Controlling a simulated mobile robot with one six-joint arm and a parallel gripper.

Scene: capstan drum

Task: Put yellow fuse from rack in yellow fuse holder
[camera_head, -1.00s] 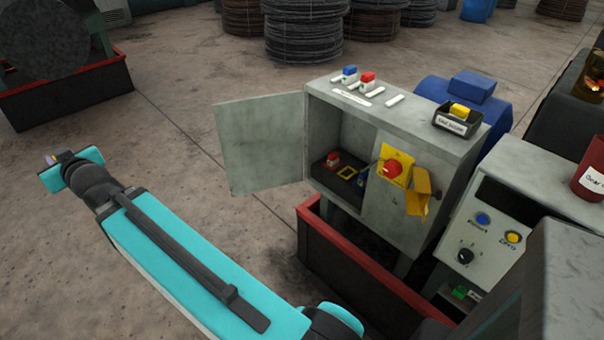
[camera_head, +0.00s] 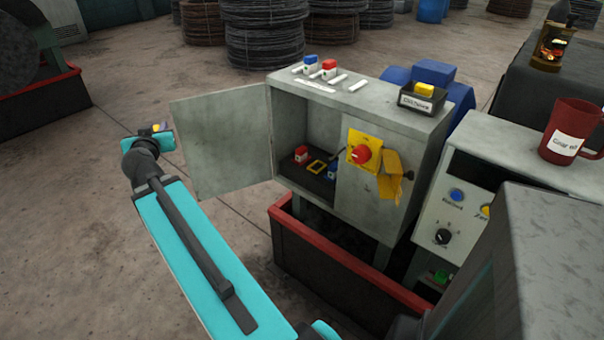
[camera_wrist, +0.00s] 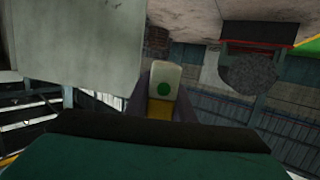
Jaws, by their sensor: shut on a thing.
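My gripper (camera_head: 161,128) is at the left of the open cabinet door in the head view, apart from it. In the wrist view it is shut on the yellow fuse (camera_wrist: 160,108), which has a whitish end with a green dot. Only a bit of yellow shows at the gripper in the head view. The yellow fuse holder (camera_head: 317,167) is a yellow-framed square on the cabinet's inside floor, and looks empty. It lies between a red fuse (camera_head: 301,154) and a blue fuse (camera_head: 332,173). The rack (camera_head: 338,79) on the cabinet top holds a blue and a red fuse.
The cabinet door (camera_head: 222,142) stands open between my gripper and the interior. A red switch (camera_head: 361,154) on a yellow plate and a yellow tag (camera_head: 388,180) are on the cabinet front. A dark labelled box (camera_head: 407,101) on top holds a yellow block. A red-rimmed trough (camera_head: 330,248) lies below.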

